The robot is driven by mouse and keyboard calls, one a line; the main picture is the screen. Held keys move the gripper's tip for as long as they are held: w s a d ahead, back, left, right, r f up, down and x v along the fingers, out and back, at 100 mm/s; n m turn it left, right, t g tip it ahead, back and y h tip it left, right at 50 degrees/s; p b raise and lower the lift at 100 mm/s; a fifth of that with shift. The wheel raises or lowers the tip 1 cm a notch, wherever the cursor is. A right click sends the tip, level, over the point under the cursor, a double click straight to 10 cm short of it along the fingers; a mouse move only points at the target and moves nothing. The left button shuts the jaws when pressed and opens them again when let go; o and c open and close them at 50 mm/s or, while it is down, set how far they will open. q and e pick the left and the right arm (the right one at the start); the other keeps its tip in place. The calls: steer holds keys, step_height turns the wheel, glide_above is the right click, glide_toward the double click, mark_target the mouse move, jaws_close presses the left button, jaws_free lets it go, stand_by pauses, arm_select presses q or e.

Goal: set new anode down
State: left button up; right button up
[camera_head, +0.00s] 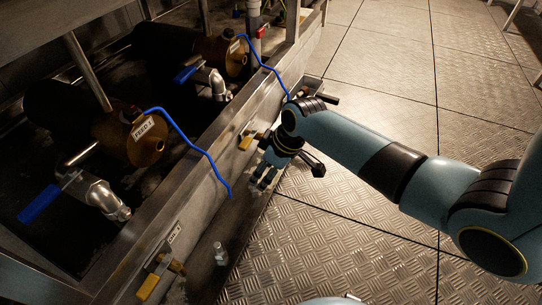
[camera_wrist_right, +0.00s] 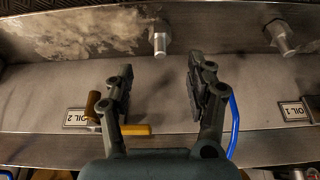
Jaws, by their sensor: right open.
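My right gripper (camera_head: 265,178) is over the low ledge beside the metal frame; in the right wrist view (camera_wrist_right: 158,85) its two fingers are spread wide with nothing between them. A small grey metal anode-like piece (camera_wrist_right: 158,40) with a wider end stands just beyond the fingertips, apart from them. A similar piece (camera_wrist_right: 281,36) is farther right in that view; in the head view it seems to be the one (camera_head: 220,253) upright on the ledge. I cannot tell which is the new anode. My left gripper is not seen.
Yellow-handled valves sit at the OIL 1 (camera_head: 174,233) and OIL 2 (camera_wrist_right: 76,117) labels. Blue lines (camera_head: 190,140) hang over the frame edge from brass-ended housings (camera_head: 143,140). Tread-plate floor (camera_head: 330,240) to the right is clear.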

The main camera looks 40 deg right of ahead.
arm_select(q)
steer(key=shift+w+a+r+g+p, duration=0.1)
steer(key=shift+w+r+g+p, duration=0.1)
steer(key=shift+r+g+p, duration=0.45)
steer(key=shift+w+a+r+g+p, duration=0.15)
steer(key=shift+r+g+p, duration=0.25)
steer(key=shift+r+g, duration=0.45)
arm_select(e)
steer(key=shift+v, duration=2.1)
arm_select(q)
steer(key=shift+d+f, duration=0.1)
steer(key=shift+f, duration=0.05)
arm_select(e)
steer(key=s+r+m+t, duration=0.1)
steer(key=s+r, duration=0.3)
steer(key=s, duration=0.3)
steer(key=s+a+r+m+t+h, duration=0.1)
steer(key=s+r+m, duration=0.1)
steer(key=s, duration=0.5)
steer(key=s+r+m+t+h, duration=0.1)
steer(key=s+r+m, duration=0.1)
steer(key=s+r, duration=0.3)
steer(key=shift+s+a+r, duration=0.2)
steer(key=shift+s+r, duration=0.1)
steer(key=shift+s, duration=0.65)
